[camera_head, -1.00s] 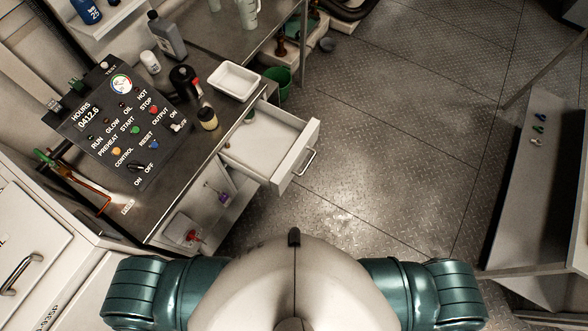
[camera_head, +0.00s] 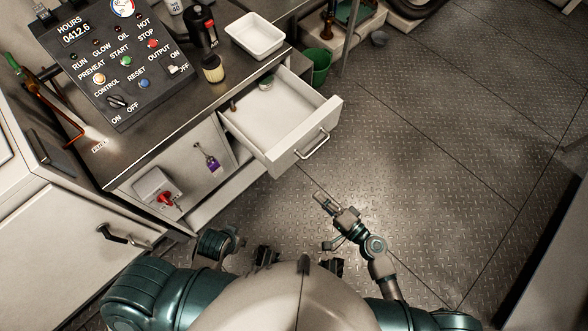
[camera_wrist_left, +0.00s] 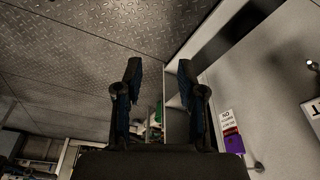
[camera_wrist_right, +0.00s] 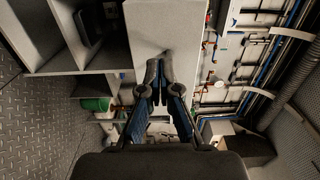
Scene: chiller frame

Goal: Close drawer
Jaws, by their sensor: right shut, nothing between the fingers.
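The white drawer (camera_head: 302,137) is pulled out of the cabinet under the counter in the head view. Its metal handle (camera_head: 314,145) is on the front face. A small round item lies inside near the back. My right gripper (camera_head: 319,196) is shut and empty, below and apart from the handle. In the right wrist view its fingertips (camera_wrist_right: 160,66) are together, with a pale panel beyond them that I cannot identify for certain. My left gripper (camera_head: 266,256) is low, close to my body and away from the drawer. In the left wrist view its fingers (camera_wrist_left: 159,75) stand apart with nothing between them.
A control panel (camera_head: 112,62), a white tray (camera_head: 255,36) and a black bottle (camera_head: 203,28) stand on the counter. A green bin (camera_head: 318,66) stands behind the drawer. A red switch (camera_head: 166,198) and purple tag (camera_head: 213,165) are on the cabinet. The floor right of the drawer is clear.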

